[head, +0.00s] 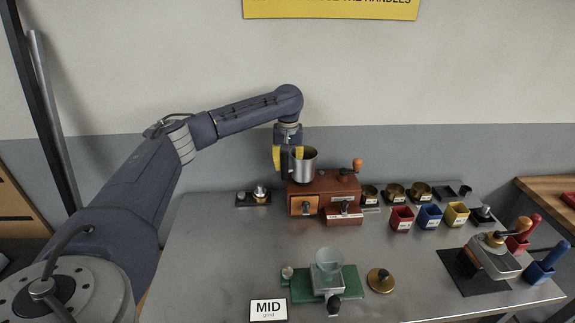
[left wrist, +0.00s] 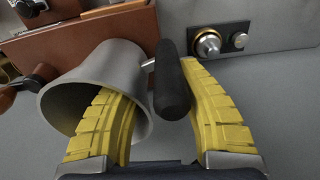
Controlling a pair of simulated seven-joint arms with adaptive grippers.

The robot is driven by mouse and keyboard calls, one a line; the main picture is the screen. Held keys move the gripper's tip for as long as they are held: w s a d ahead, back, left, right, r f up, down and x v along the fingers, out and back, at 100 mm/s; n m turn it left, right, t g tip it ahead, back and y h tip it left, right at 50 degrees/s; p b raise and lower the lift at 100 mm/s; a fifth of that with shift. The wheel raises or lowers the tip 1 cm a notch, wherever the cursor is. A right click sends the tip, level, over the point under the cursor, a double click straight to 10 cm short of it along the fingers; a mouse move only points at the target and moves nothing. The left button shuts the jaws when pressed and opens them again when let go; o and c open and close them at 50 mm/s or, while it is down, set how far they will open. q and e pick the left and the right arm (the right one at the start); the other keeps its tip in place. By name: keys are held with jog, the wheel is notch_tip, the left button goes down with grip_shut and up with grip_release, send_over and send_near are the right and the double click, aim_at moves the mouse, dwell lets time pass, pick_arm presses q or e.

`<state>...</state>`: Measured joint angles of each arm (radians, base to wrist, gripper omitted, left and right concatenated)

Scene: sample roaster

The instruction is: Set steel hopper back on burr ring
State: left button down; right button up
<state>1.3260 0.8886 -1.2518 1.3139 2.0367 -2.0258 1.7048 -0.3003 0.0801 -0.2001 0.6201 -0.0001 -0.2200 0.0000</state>
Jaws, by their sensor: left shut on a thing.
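The steel hopper (head: 306,167), a grey metal cup with a dark handle, is at the left end of the red-brown wooden grinder box (head: 338,186). My left gripper (head: 288,157) is shut on it. In the left wrist view, the hopper (left wrist: 82,68) is tilted. One yellow finger reaches into its mouth and the other lies outside, beyond the black handle (left wrist: 171,85). I cannot tell whether the hopper touches the box. No burr ring can be made out for sure; the hopper may hide it. My right gripper is not in view.
A dark plate with a silver and brass piece (head: 261,194) lies left of the box. Brass cups (head: 394,192) and coloured bins (head: 430,216) stand right. A green-based grinder (head: 302,286) and the MID card (head: 268,310) are in front. The table's left part is clear.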

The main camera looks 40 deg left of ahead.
pick_arm(q)
jog(key=shift+f, duration=1.1)
dwell(0.4)
jog(key=c, duration=0.9)
grip_release()
notch_tip(320, 180, up, 12)
jog(key=shift+s, duration=0.15)
